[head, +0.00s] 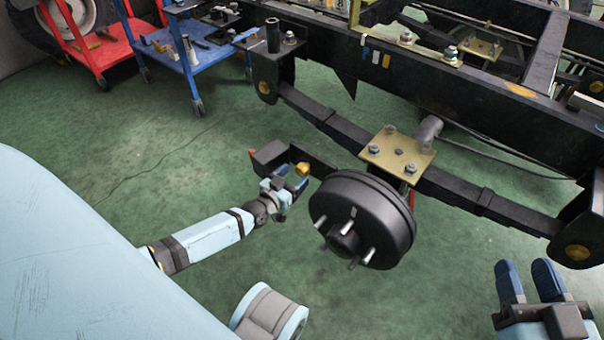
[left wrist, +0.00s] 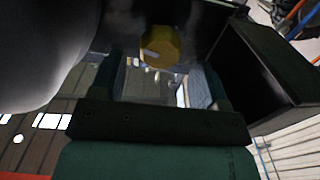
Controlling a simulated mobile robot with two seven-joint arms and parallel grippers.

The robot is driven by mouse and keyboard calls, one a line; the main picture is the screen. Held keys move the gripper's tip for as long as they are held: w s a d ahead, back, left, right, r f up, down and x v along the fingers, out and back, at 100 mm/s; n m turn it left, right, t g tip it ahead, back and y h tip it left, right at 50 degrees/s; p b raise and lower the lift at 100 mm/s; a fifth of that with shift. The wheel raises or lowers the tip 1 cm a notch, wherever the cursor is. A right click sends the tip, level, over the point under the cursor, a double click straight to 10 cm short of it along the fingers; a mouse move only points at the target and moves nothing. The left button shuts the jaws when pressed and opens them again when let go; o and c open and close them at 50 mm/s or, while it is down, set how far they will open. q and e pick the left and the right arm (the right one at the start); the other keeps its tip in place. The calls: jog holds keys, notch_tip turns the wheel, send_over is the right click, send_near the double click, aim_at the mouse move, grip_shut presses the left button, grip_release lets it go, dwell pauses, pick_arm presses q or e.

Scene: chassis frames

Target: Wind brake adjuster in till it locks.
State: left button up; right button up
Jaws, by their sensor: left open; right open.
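The brake drum (head: 345,222), black with several wheel studs, hangs below the leaf spring (head: 455,188). A brass-coloured knob, seemingly the brake adjuster (head: 301,168), sits on a black bracket (head: 321,169) left of the drum. My left gripper (head: 290,180) is open just below and in front of this knob. In the left wrist view the round-edged adjuster (left wrist: 162,47) shows beyond my left gripper (left wrist: 160,82), roughly between its fingers; contact cannot be told. My right gripper (head: 531,280) is open and empty at the lower right, away from the drum.
The black chassis rail (head: 420,84) runs across above the spring, with a yellow plate (head: 398,152) bolted on the spring. A blue cart (head: 203,62) and a red cart (head: 103,50) stand at the back left. Green floor (head: 130,150) is clear between.

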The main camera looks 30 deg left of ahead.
aim_at(299, 171)
pick_arm(q)
jog(key=w, duration=0.2)
jog(key=shift+w+d+f+b, duration=0.1)
jog(key=shift+w+d+b, duration=0.05)
jog(key=shift+w+b, duration=0.25)
jog(key=shift+w, duration=0.65)
pick_arm(e)
jog(key=shift+w+d+r+n+t, duration=0.2)
jog(key=shift+w+d+n+t, duration=0.1)
jog(key=shift+n, duration=0.3)
pick_arm(q)
jog(key=c, duration=0.9)
jog(key=shift+c, duration=0.2)
jog(key=shift+r, duration=0.2)
pick_arm(e)
jog(key=shift+r, duration=0.2)
